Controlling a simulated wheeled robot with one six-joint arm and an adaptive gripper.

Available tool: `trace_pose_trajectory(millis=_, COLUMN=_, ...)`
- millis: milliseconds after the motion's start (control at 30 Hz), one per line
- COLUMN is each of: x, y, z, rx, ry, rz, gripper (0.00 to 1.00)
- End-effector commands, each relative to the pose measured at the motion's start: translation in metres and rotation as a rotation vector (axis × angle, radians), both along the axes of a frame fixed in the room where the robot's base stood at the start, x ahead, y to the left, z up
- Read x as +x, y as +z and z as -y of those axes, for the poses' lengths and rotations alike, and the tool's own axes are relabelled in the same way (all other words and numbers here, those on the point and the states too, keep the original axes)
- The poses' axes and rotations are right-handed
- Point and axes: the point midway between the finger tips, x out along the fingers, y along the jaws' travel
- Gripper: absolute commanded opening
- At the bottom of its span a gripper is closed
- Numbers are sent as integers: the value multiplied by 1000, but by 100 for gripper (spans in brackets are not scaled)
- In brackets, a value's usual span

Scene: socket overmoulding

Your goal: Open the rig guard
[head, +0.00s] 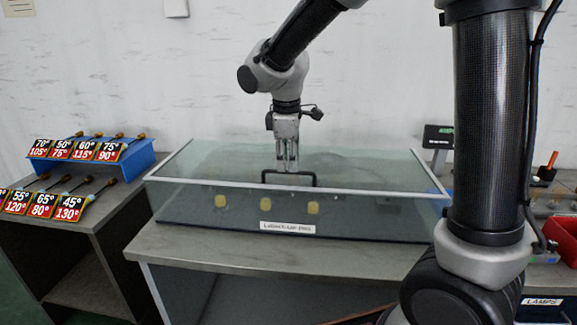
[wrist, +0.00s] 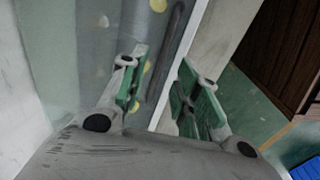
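The rig guard (head: 215,165) is a clear box-like cover with a pale frame, standing closed on the grey bench in the head view. A black bar handle (head: 289,173) is at the middle of its front top edge. My gripper (head: 287,167) points down at the handle, its fingertips close to the bar. In the wrist view my gripper (wrist: 165,95) is open, its green-padded fingers apart. The dark handle bar (wrist: 172,50) and the pale frame edge (wrist: 183,70) show in the gap between them. I cannot tell whether either finger touches the bar.
Yellow round pieces (head: 295,203) and a white label (head: 287,228) show at the guard's front. A blue rack (head: 70,165) with temperature tags and tools stands left. A small display (head: 437,137) and a red bin (head: 562,235) are at right. The wall is close behind.

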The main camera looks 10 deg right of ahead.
Motion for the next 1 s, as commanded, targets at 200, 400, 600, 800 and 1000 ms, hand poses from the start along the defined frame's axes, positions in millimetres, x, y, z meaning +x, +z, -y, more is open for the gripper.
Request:
trace_pose_trajectory(millis=200, x=4, y=-23, z=2, rx=-1, ry=-1, rz=0, gripper=32)
trace_pose_trajectory(millis=400, x=5, y=-26, z=2, rx=0, ry=-1, rz=0, gripper=32)
trace_pose_trajectory(millis=600, x=5, y=-26, z=2, rx=0, ry=-2, rz=0, gripper=14)
trace_pose_trajectory(millis=800, x=5, y=-26, z=2, rx=0, ry=-2, rz=0, gripper=0)
trace_pose_trajectory(millis=1000, x=5, y=-24, z=2, rx=2, ry=-3, rz=-4, gripper=0)
